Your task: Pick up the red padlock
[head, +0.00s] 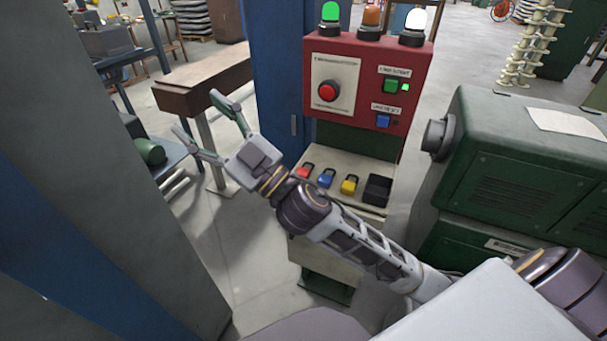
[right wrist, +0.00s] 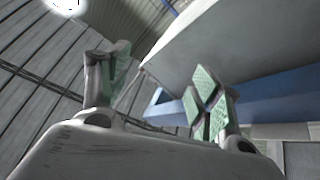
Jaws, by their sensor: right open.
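The red padlock (head: 305,171) stands on a beige shelf (head: 345,166) below the red control panel, leftmost in a row with a blue padlock (head: 326,178) and a yellow padlock (head: 349,185). My right gripper (head: 205,119) is open and empty, in the air to the left of the padlocks and apart from them. Its spread green-padded fingers also show in the right wrist view (right wrist: 160,85), with nothing between them. The right wrist view shows no padlock. My left gripper is not in view.
A black bin (head: 377,190) sits right of the yellow padlock. The red panel (head: 362,85) rises behind the shelf. A blue post (head: 275,80) stands left of the panel, and a green machine (head: 520,165) at right. A wooden-topped bench (head: 203,82) lies beyond my right gripper.

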